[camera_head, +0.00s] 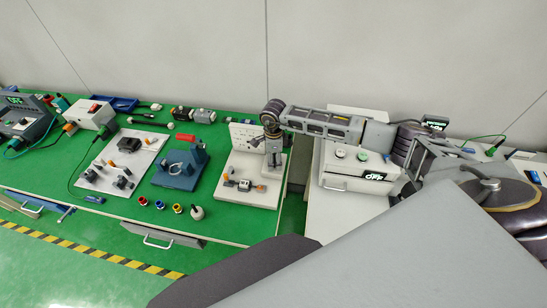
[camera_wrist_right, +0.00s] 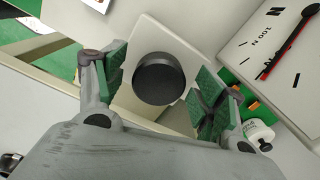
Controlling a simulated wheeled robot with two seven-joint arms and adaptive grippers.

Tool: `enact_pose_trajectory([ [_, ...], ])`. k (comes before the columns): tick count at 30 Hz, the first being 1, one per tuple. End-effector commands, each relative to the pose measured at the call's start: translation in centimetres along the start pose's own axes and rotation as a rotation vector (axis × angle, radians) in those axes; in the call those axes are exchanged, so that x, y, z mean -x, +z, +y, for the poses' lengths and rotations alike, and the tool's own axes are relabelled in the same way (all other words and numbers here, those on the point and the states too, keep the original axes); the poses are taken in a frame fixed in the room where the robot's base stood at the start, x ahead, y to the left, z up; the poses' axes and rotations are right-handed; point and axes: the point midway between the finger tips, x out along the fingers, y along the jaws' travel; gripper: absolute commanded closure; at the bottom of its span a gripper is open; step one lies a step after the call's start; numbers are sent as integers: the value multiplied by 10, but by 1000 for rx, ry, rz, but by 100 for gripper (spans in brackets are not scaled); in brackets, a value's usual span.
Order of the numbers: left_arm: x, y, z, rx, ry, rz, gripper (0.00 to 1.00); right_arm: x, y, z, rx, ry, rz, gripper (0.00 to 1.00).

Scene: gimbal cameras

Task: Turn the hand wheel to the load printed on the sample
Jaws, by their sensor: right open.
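A black round knob, seemingly the hand wheel (camera_wrist_right: 159,79), sits in front of a pale plate in the right wrist view. My right gripper (camera_wrist_right: 160,70) is open, with one green-padded finger on each side of the knob; I cannot tell whether either pad touches it. In the head view the right gripper (camera_head: 273,152) points down over the white board (camera_head: 236,190) and hides the knob. A white dial (camera_wrist_right: 270,42) with a red-and-black needle and "100 N" lies at right in the wrist view. A small white piece (camera_wrist_right: 256,132) carries print too small to read. My left gripper is not in view.
A blue fixture (camera_head: 180,168) and a pale board with grey parts (camera_head: 122,160) stand left on the green bench. Small coloured cups (camera_head: 160,205) lie near its front edge. A white box with buttons (camera_head: 352,170) stands right of the gripper.

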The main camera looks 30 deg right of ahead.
Motion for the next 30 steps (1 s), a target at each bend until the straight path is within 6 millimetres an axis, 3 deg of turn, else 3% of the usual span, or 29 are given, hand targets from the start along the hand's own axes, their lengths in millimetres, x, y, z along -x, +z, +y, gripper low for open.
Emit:
enact_pose_trajectory([
  [9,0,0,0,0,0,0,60,-2,0,0,0,0,0,31],
  [20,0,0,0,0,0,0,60,-1,0,0,0,0,0,75],
  [30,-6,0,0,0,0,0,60,-2,0,-1,-71,-1,0,75],
])
